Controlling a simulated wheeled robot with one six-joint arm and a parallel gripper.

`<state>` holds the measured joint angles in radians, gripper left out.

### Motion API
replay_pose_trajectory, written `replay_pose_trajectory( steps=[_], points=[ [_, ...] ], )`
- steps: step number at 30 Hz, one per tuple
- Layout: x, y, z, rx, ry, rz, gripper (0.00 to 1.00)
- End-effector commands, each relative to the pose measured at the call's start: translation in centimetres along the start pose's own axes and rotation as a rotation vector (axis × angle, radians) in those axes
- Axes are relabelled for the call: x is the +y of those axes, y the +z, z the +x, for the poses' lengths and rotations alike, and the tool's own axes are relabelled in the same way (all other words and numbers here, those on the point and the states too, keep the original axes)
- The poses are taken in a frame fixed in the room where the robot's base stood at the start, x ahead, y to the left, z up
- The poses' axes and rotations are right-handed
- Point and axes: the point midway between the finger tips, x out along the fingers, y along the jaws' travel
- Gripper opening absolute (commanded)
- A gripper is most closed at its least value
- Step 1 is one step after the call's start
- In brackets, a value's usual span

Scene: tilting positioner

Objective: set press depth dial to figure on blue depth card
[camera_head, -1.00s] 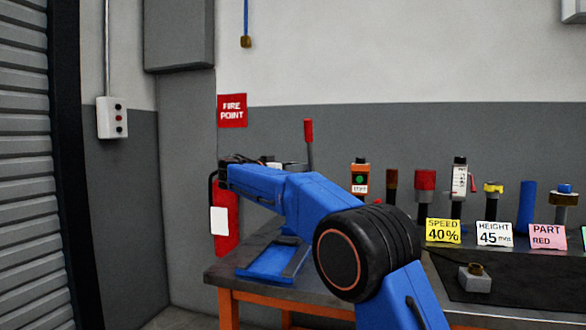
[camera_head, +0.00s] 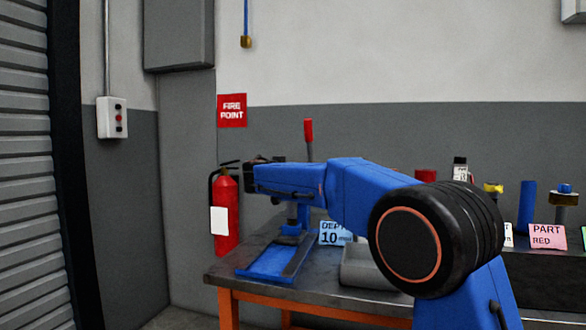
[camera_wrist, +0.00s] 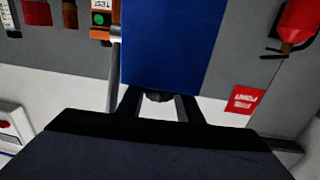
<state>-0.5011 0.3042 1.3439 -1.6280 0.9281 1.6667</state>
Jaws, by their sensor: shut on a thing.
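The blue depth card (camera_head: 334,234) stands on the bench in the head view and reads DEPTH 10, with small letters beside the figure; my arm covers its edge. The blue press (camera_head: 292,214) with a red-handled lever (camera_head: 308,130) stands behind and below my forearm. In the wrist view a large blue face (camera_wrist: 172,45), seemingly the press body, fills the upper middle. My gripper (camera_wrist: 160,106) has its two fingers on either side of a small dark knob (camera_wrist: 158,96) below that face, and is shut on it. Any dial marking or pointer is hidden.
A pink PART RED card (camera_head: 547,237) stands at the right of the bench (camera_head: 225,272). A grey cylinder-like part (camera_head: 365,268) lies under my arm. A red extinguisher (camera_head: 224,205) hangs left of the bench. A grey rod (camera_wrist: 113,75) runs beside the blue face.

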Motion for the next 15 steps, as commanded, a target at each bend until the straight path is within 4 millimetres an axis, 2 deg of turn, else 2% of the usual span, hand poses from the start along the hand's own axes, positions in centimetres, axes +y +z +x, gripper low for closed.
replay_pose_trajectory(
  steps=[9, 15],
  points=[
    [0.24, 0.07, 0.06, -0.002, -0.283, -0.001, 0.1],
    [0.11, 0.06, 0.03, -0.001, -0.391, -0.002, 0.1]
  ],
)
